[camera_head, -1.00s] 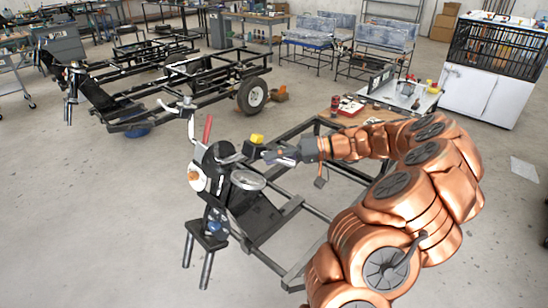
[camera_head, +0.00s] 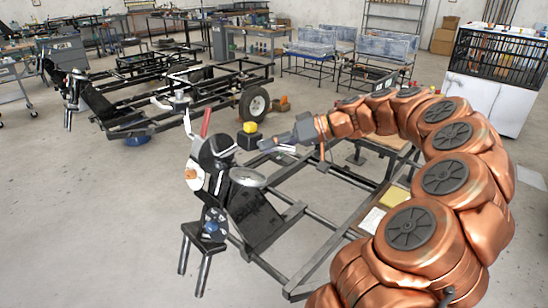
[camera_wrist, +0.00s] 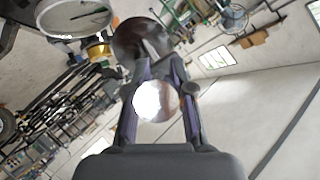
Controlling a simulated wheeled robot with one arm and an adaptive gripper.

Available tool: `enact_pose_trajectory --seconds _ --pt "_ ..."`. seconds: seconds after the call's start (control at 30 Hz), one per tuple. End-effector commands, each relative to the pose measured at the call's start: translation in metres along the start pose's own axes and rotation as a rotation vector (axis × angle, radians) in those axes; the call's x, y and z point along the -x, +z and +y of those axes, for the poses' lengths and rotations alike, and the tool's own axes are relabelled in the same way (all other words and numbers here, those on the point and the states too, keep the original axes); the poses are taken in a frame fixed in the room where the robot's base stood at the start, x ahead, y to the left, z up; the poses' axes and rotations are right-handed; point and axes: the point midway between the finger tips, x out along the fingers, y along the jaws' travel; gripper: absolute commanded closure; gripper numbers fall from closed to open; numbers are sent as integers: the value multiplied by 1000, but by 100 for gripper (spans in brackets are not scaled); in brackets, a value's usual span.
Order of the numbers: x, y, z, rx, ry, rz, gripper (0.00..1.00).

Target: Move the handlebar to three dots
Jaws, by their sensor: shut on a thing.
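The motor unit (camera_head: 208,172) stands at the front left of the black metal frame, with a red upright lever (camera_head: 206,122) and a round silver dial (camera_head: 248,177). My gripper (camera_head: 262,146) reaches in from the right, just above and right of the dial. In the wrist view its fingers (camera_wrist: 159,68) are closed at the tips around a dark rounded piece (camera_wrist: 138,38), which seems to be the handlebar's end. A bright round shape shows between the fingers. I cannot make out the three dots. The handlebar's far part is unclear.
A black box with a yellow top (camera_head: 249,128) sits just behind my gripper. The frame's rails (camera_head: 290,215) run below my arm. The floor at the front left is clear.

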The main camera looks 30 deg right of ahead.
Motion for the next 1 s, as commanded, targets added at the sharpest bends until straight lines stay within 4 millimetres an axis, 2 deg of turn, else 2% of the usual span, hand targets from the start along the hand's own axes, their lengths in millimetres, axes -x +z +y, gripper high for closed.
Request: enact_pose_trajectory --seconds 0.23,0.53,0.57,0.7,0.8,1.0 --pt "-1 -2 -8 37 26 -9 100" --pt "0 -3 -8 36 28 -9 100" --pt "0 -3 -8 36 28 -9 75" --pt "0 -2 -7 36 29 -10 60" --pt "0 -2 -6 36 30 -10 52" --pt "0 -2 -6 35 31 -11 52"
